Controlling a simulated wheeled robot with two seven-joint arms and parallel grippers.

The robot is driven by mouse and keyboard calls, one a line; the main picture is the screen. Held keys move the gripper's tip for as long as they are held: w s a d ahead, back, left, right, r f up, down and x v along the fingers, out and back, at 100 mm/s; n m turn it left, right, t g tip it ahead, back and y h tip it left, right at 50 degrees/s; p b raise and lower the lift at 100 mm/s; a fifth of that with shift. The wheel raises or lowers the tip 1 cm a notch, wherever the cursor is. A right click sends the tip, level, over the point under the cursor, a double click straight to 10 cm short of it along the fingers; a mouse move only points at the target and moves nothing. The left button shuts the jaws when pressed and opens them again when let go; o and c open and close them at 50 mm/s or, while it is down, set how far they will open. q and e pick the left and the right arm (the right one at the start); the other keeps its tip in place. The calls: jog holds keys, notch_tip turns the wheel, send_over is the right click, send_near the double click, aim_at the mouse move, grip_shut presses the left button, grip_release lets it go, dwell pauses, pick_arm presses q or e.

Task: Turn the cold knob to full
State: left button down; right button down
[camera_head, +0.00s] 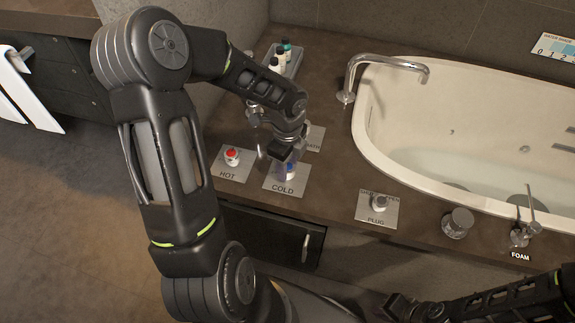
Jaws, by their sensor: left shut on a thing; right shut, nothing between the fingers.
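The cold knob (289,170), with a blue mark, stands on the plate marked COLD (286,187) on the brown vanity top. My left gripper (284,158) comes down over it from above and is shut on it; the fingers and wrist hide much of the knob, so its turn angle cannot be read. The hot knob (232,157), with a red top, stands on the HOT plate to the left. My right gripper (396,308) is at the bottom edge, low in front of the vanity, shut and empty.
A bathtub (400,174) with a curved faucet (388,62) lies at the right. The plug knob (379,202) and a round metal knob (458,222) stand along the front edge. Small bottles (280,58) stand at the back left. A plate marked BATH (314,146) is behind the cold knob.

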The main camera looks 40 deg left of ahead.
pick_arm(q)
jog(key=n, duration=0.3)
jog(key=shift+n+b, duration=0.3)
jog(key=shift+n, duration=0.1)
jog(key=n, duration=0.3)
jog(key=shift+n+b, duration=0.3)
jog(key=shift+b, duration=0.1)
jog(key=n, duration=0.3)
jog(key=shift+n+b, duration=0.3)
jog(key=shift+b, duration=0.1)
jog(key=shift+n, duration=1.6)
jog(key=c, duration=0.9)
grip_release()
jog(key=shift+o, duration=0.2)
jog(key=shift+r, duration=0.15)
